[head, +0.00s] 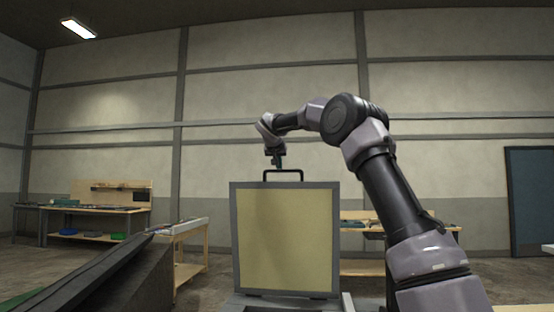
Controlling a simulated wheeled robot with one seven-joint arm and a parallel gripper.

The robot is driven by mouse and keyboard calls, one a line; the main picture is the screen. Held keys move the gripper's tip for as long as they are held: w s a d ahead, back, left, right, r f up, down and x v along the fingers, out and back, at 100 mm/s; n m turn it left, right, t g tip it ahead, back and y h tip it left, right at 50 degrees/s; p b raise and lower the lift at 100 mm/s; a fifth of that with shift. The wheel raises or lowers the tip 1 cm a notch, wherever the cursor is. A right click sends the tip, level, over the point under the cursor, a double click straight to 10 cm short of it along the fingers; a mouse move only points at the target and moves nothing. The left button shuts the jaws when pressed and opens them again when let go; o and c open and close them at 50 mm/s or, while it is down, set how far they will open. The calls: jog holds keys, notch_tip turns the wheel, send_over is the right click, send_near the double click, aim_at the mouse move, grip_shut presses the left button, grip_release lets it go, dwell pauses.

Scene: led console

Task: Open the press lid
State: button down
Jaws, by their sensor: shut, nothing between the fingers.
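The press lid (285,240) stands upright in the middle of the head view, a grey frame around a yellowish panel. A black bar handle (283,171) sits on its top edge. My gripper (277,164) points down at the handle, at its left half. The fingers are small in the picture and shut with nothing between them. I cannot tell whether they touch the handle or are behind it. The press base (345,303) shows only in part below the lid.
A dark sloped panel (105,275) stands at the front left. Workbenches stand behind it, one with a pegboard (110,195) at the left and one (362,268) behind the lid at the right. A blue door (531,200) is at the far right. The space above the lid is clear apart from my arm.

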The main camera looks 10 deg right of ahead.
jog(key=shift+s+a+f, duration=0.1)
jog(key=shift+s+a, duration=0.1)
jog(key=shift+s, duration=0.45)
jog(key=shift+s+a+f, duration=0.1)
jog(key=shift+s+a, duration=0.1)
jog(key=shift+s, duration=0.4)
jog(key=shift+s+a+f, duration=0.15)
jog(key=shift+s+f, duration=0.3)
jog(key=shift+s, duration=0.2)
jog(key=s+a+f, duration=0.2)
jog(key=s, duration=0.4)
jog(key=s+a+f, duration=0.2)
jog(key=s, duration=0.4)
jog(key=shift+s+f, duration=0.15)
jog(key=shift+s, duration=0.05)
